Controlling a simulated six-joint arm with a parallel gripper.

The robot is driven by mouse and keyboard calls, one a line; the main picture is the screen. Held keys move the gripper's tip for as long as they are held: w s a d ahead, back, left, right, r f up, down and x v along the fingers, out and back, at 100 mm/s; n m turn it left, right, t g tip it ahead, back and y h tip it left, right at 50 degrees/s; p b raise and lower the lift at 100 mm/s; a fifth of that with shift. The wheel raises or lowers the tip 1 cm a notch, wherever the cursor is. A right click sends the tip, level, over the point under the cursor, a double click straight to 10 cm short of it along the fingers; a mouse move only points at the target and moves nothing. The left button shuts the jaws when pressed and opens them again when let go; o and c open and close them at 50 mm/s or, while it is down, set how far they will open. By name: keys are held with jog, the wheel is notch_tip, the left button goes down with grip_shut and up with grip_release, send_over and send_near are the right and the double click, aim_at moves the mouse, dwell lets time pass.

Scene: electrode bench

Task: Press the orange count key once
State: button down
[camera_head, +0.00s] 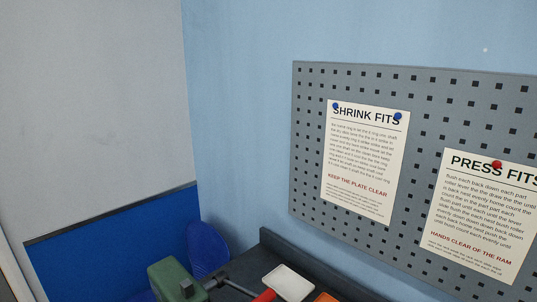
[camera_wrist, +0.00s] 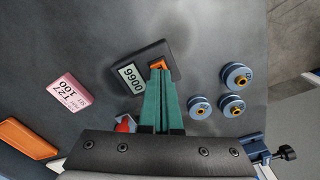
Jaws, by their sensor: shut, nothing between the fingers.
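In the wrist view, a dark counter box (camera_wrist: 142,54) lies on the grey bench. It has a pale digit display (camera_wrist: 131,76) and an orange count key (camera_wrist: 160,63) beside it. My gripper (camera_wrist: 159,72), with teal fingers, is shut and empty. Its tips overlap the near part of the orange key in the picture; I cannot tell whether they touch it or hover over it. The display's digits are turned and small, so I cannot read them surely. The counter and gripper do not show in the head view.
Several blue spools (camera_wrist: 234,76) stand right of the counter. A pink label card (camera_wrist: 68,92) and an orange block (camera_wrist: 27,136) lie left. A red item (camera_wrist: 125,123) is partly hidden by my gripper. The head view shows a green machine (camera_head: 176,278) and a pegboard (camera_head: 425,130).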

jog(key=shift+f, duration=0.4)
jog(key=shift+r, duration=3.05)
jog(key=s+d+r+m+y, duration=0.1)
jog(key=s+d+r+m, duration=0.7)
jog(key=s+d+r, duration=0.3)
jog(key=d+r, duration=0.1)
jog(key=d, duration=0.2)
jog(key=shift+s+d+r+m+y, duration=0.15)
jog(key=shift+s+m+y, duration=0.15)
jog(key=shift+y, duration=0.1)
